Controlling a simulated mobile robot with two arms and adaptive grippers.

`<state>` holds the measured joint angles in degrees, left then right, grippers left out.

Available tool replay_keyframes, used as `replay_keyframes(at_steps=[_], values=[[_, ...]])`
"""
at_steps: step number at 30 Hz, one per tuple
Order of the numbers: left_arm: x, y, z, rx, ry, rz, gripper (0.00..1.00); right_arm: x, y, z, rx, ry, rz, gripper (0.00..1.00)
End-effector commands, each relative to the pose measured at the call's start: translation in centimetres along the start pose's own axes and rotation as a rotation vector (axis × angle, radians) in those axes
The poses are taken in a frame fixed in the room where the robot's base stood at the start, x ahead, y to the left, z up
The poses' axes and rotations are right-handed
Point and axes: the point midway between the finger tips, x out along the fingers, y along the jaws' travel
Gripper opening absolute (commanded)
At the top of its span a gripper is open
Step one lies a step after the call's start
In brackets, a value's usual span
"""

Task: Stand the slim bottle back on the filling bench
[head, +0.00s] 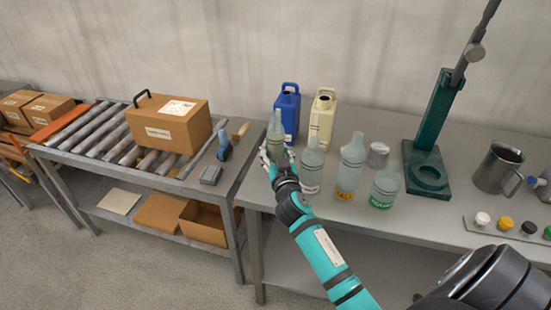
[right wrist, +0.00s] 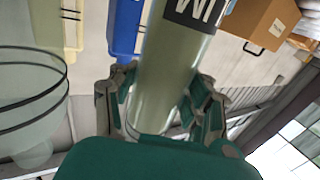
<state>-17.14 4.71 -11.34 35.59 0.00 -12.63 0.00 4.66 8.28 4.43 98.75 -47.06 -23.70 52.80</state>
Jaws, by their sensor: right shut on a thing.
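The slim bottle (head: 276,126), greenish and clear, is upright in the head view at the left end of the grey filling bench (head: 400,212). My right gripper (head: 276,158) is shut around its lower part, which the fingers partly hide. In the right wrist view the bottle (right wrist: 172,75) runs between the two fingers (right wrist: 165,88), with a dark label bearing white letters. I cannot tell whether its base touches the bench. My left gripper is not in view.
Clear bottles (head: 311,166) stand just right of the gripper. Blue (head: 288,112) and cream (head: 322,122) jugs stand behind it. A green stand (head: 427,165) and steel jug (head: 498,168) are farther right. A roller table (head: 100,148) with a carton (head: 168,124) is left, across a gap.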

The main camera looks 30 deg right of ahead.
Motion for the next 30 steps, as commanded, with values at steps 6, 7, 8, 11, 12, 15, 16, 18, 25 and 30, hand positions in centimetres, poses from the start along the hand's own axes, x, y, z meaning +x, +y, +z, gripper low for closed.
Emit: replay_keyframes(at_steps=[6,7,8,11,12,15,16,18,25,30], values=[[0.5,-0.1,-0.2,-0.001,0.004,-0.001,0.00,0.0,0.0,1.9,0.001,0.003,-0.001,0.00],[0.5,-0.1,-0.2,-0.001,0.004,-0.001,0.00,0.0,0.0,1.9,0.001,0.003,-0.001,0.00],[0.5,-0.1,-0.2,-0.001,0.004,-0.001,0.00,0.0,0.0,1.9,0.001,0.003,-0.001,0.00],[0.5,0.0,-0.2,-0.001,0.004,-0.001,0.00,0.0,0.0,1.9,0.001,0.003,-0.001,0.00],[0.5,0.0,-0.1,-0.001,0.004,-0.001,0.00,0.0,0.0,1.9,0.001,0.003,-0.001,0.00],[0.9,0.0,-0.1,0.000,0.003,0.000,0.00,0.0,0.0,2.2,0.001,0.002,-0.001,0.00],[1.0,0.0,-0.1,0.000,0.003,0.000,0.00,0.0,0.0,2.4,0.001,0.002,-0.001,0.00],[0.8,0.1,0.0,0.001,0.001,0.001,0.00,0.0,0.0,2.3,0.000,0.000,-0.001,0.51],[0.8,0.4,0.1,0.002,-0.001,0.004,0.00,0.0,0.0,2.3,0.000,0.000,0.000,0.72],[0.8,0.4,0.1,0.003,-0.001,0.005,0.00,0.0,0.0,2.2,0.000,0.000,0.000,0.72]])
